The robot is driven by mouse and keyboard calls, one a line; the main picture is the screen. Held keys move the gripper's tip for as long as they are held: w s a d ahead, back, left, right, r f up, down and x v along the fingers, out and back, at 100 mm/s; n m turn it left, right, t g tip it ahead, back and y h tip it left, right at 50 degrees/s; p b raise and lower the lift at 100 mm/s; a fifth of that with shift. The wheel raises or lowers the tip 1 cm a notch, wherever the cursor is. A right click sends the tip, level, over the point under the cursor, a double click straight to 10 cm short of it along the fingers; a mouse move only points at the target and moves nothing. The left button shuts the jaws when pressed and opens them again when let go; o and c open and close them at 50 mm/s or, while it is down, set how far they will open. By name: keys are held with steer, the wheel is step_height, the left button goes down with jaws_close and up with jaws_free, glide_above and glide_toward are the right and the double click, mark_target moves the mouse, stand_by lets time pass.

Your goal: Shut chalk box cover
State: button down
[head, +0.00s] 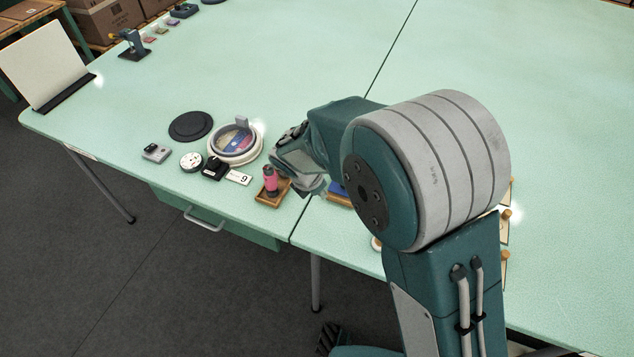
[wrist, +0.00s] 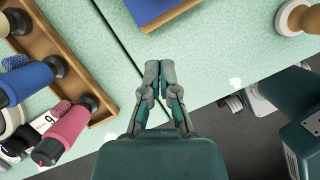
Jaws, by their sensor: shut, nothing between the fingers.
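My gripper (wrist: 161,80) is shut and empty in the wrist view, over the table's front edge by the seam. In the head view it hangs low near the table, partly hidden by my arm. A blue item with a wooden edge (wrist: 157,8) is cut off at the top of the wrist view. It also shows in the head view (head: 338,190), largely behind my arm. I cannot tell whether it is the chalk box or how its cover stands. No other chalk box is clear in either view.
A wooden tray (wrist: 98,118) beside the gripper bears a blue roll (wrist: 28,80) and a pink roll (wrist: 65,132). A round dial (head: 234,143), black disc (head: 190,126) and small devices stand left. A pale knob-shaped item (wrist: 295,17) is at right.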

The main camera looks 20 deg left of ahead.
steer(key=shift+x, duration=1)
steer(key=w+d, duration=0.1)
steer(key=w, duration=0.2)
steer(key=shift+d+r, duration=0.25)
steer(key=shift+d, duration=0.15)
steer(key=shift+w+d, duration=0.15)
steer(key=shift+d, duration=0.15)
steer(key=shift+a, duration=0.1)
